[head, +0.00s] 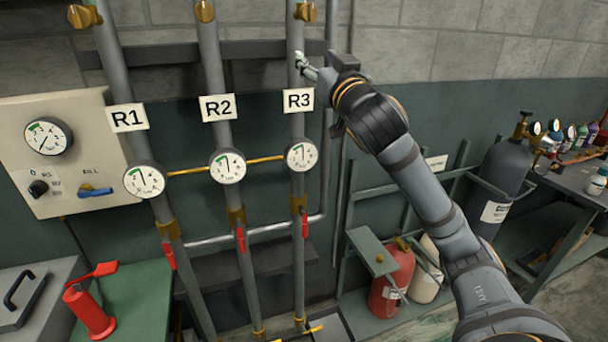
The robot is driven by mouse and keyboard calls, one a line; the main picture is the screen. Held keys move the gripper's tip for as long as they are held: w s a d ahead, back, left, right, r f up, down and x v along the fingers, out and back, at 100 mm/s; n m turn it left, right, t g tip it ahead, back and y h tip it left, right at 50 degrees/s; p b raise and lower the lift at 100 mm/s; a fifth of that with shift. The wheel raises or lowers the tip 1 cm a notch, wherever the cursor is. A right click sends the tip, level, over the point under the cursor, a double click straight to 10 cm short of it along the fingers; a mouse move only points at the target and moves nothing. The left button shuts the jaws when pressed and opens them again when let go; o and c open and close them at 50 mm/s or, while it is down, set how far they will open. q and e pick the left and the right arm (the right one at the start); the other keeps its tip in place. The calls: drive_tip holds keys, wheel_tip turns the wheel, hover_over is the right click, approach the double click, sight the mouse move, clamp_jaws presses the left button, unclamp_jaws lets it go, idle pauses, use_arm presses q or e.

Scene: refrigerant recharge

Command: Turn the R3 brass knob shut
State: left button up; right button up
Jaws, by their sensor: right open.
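The R3 brass knob (305,12) sits at the top of the right-hand pipe (297,130), close to the upper picture edge. The R3 label (298,100) is on the same pipe, below the knob. My right gripper (302,62) is at the pipe between the knob and the label, below the knob and apart from it. Its fingers are small in view and open, with nothing seen between them. My left gripper is not in view.
The R1 (82,17) and R2 (205,11) brass knobs top the neighbouring pipes. Gauges (301,155) and red-handled valves (304,224) are lower down. A control box (65,150) is at left; cylinders (500,175) and a bench stand at right.

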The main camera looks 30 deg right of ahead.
drive_tip(key=w+f+g, duration=0.2)
drive_tip(key=f, duration=0.7)
drive_tip(key=w+f+g+y, duration=0.1)
drive_tip(key=w+f+g, duration=0.1)
drive_tip(key=f, duration=0.7)
drive_tip(key=w+f+n+g+p, duration=0.1)
drive_tip(key=w+f+g, duration=0.1)
drive_tip(key=f, duration=0.7)
drive_tip(key=shift+w+d+f+y, duration=0.3)
drive_tip(key=shift+d+f, duration=0.05)
drive_tip(key=shift+d, duration=0.05)
